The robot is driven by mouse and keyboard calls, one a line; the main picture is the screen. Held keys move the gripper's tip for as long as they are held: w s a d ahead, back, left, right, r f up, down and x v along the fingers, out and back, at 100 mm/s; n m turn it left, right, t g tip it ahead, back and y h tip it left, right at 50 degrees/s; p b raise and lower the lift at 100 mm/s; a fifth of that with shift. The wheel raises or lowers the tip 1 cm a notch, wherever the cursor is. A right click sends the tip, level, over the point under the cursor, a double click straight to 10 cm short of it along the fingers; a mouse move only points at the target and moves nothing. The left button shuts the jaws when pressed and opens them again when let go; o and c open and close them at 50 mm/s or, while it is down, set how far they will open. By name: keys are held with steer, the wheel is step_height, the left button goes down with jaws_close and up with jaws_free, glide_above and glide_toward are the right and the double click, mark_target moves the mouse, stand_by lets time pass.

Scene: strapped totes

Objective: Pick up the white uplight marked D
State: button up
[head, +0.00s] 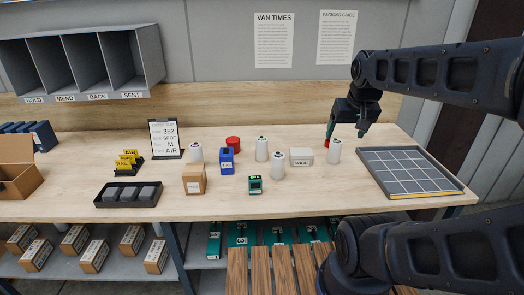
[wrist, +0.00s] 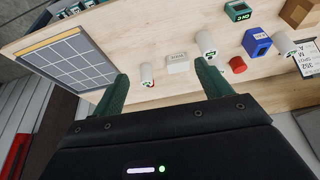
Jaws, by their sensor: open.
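Several white cylindrical uplights stand upright on the wooden bench; their letters are too small to read, so I cannot tell which is D. One uplight (head: 334,152) stands at the right near the grid tray, another (head: 277,164) at the front middle, one (head: 262,149) just behind it, and one (head: 196,152) further left. My gripper (head: 347,130) is open and empty, above the bench near the rightmost uplight. In the wrist view, that uplight (wrist: 147,75) shows between the green fingers (wrist: 161,72), close to the left finger. Another uplight (wrist: 206,44) shows beyond the right fingertip.
A white box (head: 301,156) lies left of the rightmost uplight. The grid tray (head: 465,190) is at the right. A blue item (head: 227,161), red cylinder (head: 233,143), green item (head: 255,185) and brown box (head: 194,179) stand further left.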

steer(key=w+a+r+m+g, duration=0.1)
steer(key=w+a+m, duration=0.3)
steer(key=w, duration=0.8)
steer(key=m+g, duration=0.4)
steer(key=m, duration=0.7)
glide_above(261, 138)
steer(key=f, duration=1.7)
steer(key=shift+s+d+f, duration=0.1)
steer(key=shift+s+d, duration=0.05)
steer(key=shift+d, duration=0.1)
steer(key=shift+a+f, duration=0.15)
steer(key=shift+f, duration=0.3)
step_height(261, 138, down, 5)
steer(key=shift+r, duration=0.1)
steer(key=shift+s+f, duration=0.2)
steer(key=shift+f, duration=2.55)
steer(key=c, duration=1.5)
